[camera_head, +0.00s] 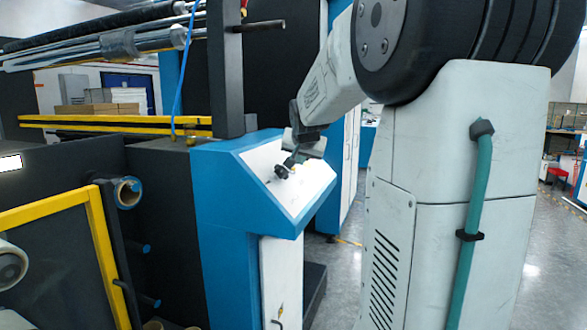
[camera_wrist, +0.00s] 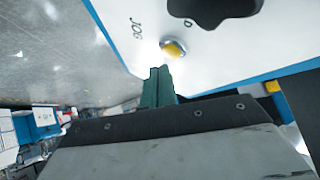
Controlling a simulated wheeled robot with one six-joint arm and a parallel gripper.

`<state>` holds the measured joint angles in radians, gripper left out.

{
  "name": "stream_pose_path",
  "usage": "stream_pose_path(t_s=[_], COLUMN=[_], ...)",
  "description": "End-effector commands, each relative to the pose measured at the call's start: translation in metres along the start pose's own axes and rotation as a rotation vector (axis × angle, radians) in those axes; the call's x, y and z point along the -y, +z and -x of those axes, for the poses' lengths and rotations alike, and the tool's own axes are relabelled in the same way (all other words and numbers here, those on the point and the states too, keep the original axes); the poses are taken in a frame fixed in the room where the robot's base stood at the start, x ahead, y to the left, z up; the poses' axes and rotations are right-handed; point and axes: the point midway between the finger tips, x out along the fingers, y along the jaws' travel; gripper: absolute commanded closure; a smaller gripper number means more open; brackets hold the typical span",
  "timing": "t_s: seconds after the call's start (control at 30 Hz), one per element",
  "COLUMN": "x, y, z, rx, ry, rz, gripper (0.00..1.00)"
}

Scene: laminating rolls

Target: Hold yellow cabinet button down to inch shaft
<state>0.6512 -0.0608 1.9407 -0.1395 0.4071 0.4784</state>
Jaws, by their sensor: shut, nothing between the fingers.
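The yellow button (camera_wrist: 174,48) sits in a pale metal ring on the white sloped panel, beside the printed letters JOG. The panel (camera_head: 310,190) tops the blue cabinet (camera_head: 225,190) in the head view. My gripper (camera_wrist: 159,72) shows green fingers shut together, with nothing between them. In the wrist view the fingertips lie just below the button, with a small gap in the picture; I see no clear contact. In the head view my gripper (camera_head: 291,161) is close over the panel, and the button is too small to make out there.
A black knob (camera_wrist: 215,8) stands on the panel close to the button. A yellow-framed guard (camera_head: 100,240) and rollers stand left of the cabinet. A dark post (camera_head: 226,70) rises behind it. Grey floor (camera_head: 345,270) is open to the cabinet's right.

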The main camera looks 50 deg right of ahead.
Motion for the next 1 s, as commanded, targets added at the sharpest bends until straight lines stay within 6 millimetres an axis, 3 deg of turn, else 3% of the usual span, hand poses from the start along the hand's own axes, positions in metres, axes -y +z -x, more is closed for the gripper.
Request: stream_pose_path(t_s=[1.0], x=[0.0039], y=[0.0043], z=[-0.0055], rx=[0.0], ry=[0.0], rz=[0.0], gripper=[1.0])
